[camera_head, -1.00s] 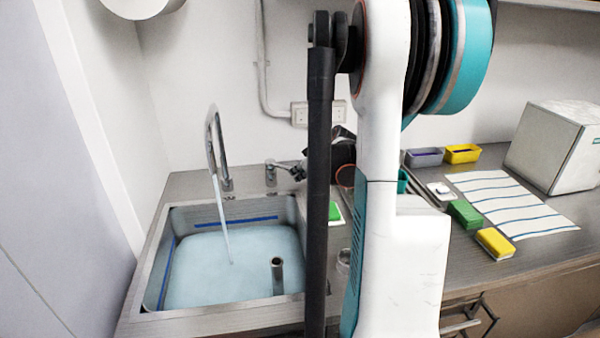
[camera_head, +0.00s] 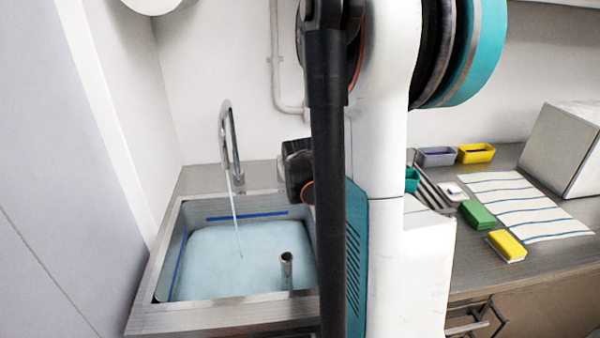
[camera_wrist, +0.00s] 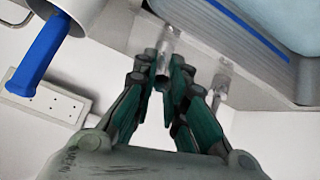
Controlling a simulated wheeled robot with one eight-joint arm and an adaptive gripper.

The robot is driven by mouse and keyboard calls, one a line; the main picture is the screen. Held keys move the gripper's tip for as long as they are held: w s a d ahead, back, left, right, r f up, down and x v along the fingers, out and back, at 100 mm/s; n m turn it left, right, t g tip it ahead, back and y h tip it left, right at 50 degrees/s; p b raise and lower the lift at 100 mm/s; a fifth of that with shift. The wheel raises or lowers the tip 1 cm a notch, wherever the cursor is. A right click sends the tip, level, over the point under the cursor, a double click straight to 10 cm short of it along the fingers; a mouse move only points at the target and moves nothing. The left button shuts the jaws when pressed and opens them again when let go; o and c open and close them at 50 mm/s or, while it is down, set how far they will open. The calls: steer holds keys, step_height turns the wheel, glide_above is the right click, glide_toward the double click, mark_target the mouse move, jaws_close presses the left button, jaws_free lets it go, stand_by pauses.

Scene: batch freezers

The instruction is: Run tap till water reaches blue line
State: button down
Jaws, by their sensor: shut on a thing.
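The steel sink (camera_head: 228,313) holds pale blue water (camera_head: 215,265). A blue line (camera_head: 246,216) runs along its back wall, slightly above the water surface; another stretch (camera_head: 181,262) shows on the left wall. The curved tap spout (camera_head: 227,130) pours a thin stream (camera_head: 236,215) into the water. In the wrist view, my gripper (camera_wrist: 169,70) is shut on the metal tap handle (camera_wrist: 167,48), beside the sink edge. In the head view my arm hides the fingertips and the handle.
A steel standpipe (camera_head: 286,268) rises from the water. On the counter to the right are a green sponge (camera_head: 478,214), a yellow sponge (camera_head: 506,245), a striped cloth (camera_head: 528,206) and a grey box (camera_head: 565,150). A blue-handled thing (camera_wrist: 40,52) and wall socket (camera_wrist: 48,100) show in the wrist view.

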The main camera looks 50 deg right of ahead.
steer(key=shift+w+a+m+g+h, duration=0.5)
steer(key=shift+w+a+m, duration=0.15)
steer(key=shift+a+m, duration=0.25)
steer(key=c, duration=1.6)
jaws_free()
steer(key=shift+a+r, duration=0.1)
steer(key=v, duration=0.7)
steer(key=shift+s, duration=0.1)
